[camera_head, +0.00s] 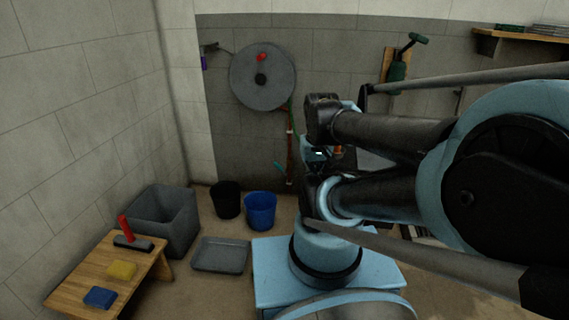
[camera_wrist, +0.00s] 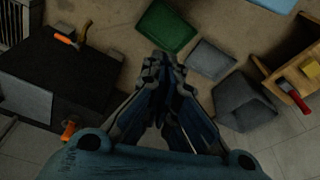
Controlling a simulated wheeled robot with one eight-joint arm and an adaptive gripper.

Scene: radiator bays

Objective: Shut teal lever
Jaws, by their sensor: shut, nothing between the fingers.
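A small teal lever (camera_head: 280,166) shows in the head view, low on the back wall beside a thin brown upright pipe (camera_head: 290,150). It stands out at a slant to the left of the pipe. I cannot make out the teal lever in the wrist view. My gripper (camera_wrist: 164,64) is shut and empty in the wrist view, pointing down over the floor, with no lever at its fingertips. In the head view my arm fills the right half and hides the wall and floor behind it; the fingertips cannot be made out there.
A round grey hose reel (camera_head: 262,77) hangs above the pipe. Black (camera_head: 226,199) and blue (camera_head: 261,210) buckets stand below, near a grey bin (camera_head: 163,217), grey tray (camera_head: 220,255) and wooden bench (camera_head: 75,281). A dark box (camera_wrist: 50,75) bears an orange-handled hammer in the wrist view.

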